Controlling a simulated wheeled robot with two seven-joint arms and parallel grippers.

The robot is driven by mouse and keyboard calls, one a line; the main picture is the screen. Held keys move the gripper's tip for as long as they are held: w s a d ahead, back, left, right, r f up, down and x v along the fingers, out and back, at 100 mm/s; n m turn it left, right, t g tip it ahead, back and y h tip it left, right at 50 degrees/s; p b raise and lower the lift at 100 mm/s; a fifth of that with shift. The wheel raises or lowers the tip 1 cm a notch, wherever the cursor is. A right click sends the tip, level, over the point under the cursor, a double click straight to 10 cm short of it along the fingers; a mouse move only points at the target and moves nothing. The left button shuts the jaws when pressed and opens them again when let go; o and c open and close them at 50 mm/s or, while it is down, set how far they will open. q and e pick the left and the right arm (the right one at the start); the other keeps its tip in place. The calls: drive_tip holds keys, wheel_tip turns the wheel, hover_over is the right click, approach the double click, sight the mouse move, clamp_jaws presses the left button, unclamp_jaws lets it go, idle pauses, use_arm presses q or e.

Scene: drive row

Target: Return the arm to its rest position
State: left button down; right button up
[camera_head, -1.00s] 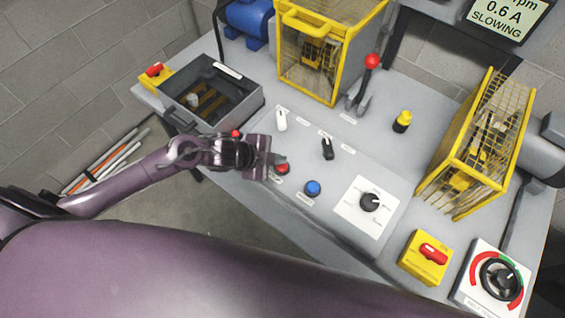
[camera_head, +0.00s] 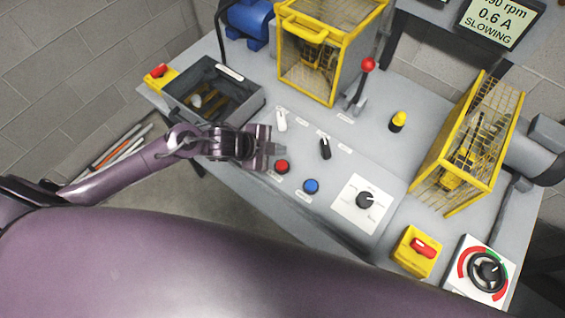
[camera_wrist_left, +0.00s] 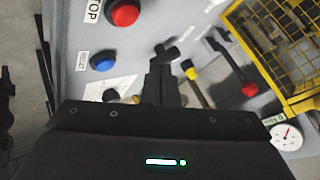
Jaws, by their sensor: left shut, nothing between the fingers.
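My left arm comes in from the left in the head view. Its gripper (camera_head: 272,147) is shut and empty, above the control panel just up and left of the red button (camera_head: 281,166). In the left wrist view the shut gripper (camera_wrist_left: 163,58) is at centre, over the panel. The red button (camera_wrist_left: 124,12) and the blue button (camera_wrist_left: 103,61) lie to its left there. I cannot see my right gripper in either view.
A white switch (camera_head: 281,120), black switch (camera_head: 325,148), blue button (camera_head: 311,186) and white dial plate (camera_head: 344,209) are close by. A red-knobbed lever (camera_head: 368,65) and two yellow cages (camera_head: 283,72) (camera_head: 449,206) stand up. A grey bin (camera_head: 258,103) is behind.

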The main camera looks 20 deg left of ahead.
idle(0.3)
use_arm(q)
wheel_tip(320, 180, up, 6)
drive_tip(key=s+d+n+t+y, duration=0.1)
drive_tip(key=s+d+n+y, duration=0.15)
drive_tip(key=n, duration=0.45)
drive_tip(key=s+a+r+n+g+y, duration=0.35)
drive_tip(key=s+a+n, duration=0.35)
drive_tip(key=s+n, duration=0.25)
drive_tip(key=s+f+g+b, duration=0.25)
drive_tip(key=f+b, duration=0.25)
drive_tip(key=f, duration=2.9)
drive_tip(key=s+a+f+b, duration=0.1)
drive_tip(key=s+a+f, duration=0.1)
drive_tip(key=s+f, duration=0.8)
drive_tip(key=s+a+f+m+b, duration=0.1)
drive_tip(key=s+a+f+b, duration=0.1)
drive_tip(key=s+f, duration=0.8)
wheel_tip(320, 180, down, 3)
drive_tip(key=shift+s+g, duration=0.3)
